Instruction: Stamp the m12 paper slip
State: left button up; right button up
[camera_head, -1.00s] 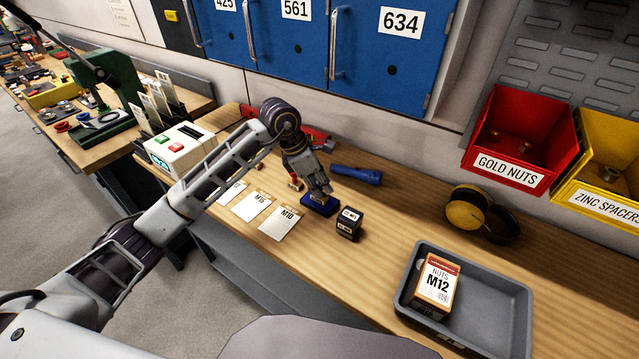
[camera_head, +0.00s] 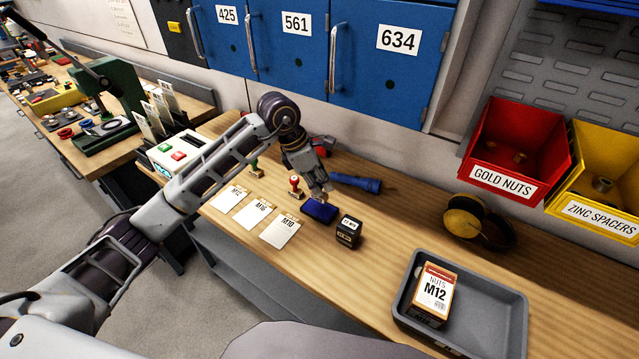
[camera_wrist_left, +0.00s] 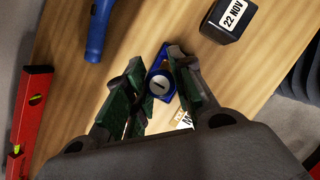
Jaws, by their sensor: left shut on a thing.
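Three paper slips lie in a row on the bench: the M12 slip (camera_head: 230,198) at the left, the M16 slip (camera_head: 255,213), and the M10 slip (camera_head: 281,231). My left gripper (camera_head: 322,195) is just above the blue ink pad (camera_head: 319,212), right of the slips. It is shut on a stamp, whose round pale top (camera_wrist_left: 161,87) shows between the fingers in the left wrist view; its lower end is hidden. A red-handled stamp (camera_head: 295,186) and a green-handled stamp (camera_head: 254,169) stand behind the slips. My right gripper is not in view.
A dark date block (camera_head: 349,232) stands right of the pad. A blue flashlight (camera_head: 358,183) lies behind it. Yellow earmuffs (camera_head: 467,218) and a grey tray (camera_head: 497,316) holding an M12 nuts box (camera_head: 433,295) are to the right. A red level (camera_wrist_left: 31,115) lies behind.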

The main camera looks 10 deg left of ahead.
pick_arm(q)
jog(key=shift+r, duration=0.5)
jog(key=shift+r+p, duration=0.35)
jog(key=shift+r, duration=0.55)
jog(key=shift+r+p, duration=0.2)
jog(key=shift+p, duration=0.15)
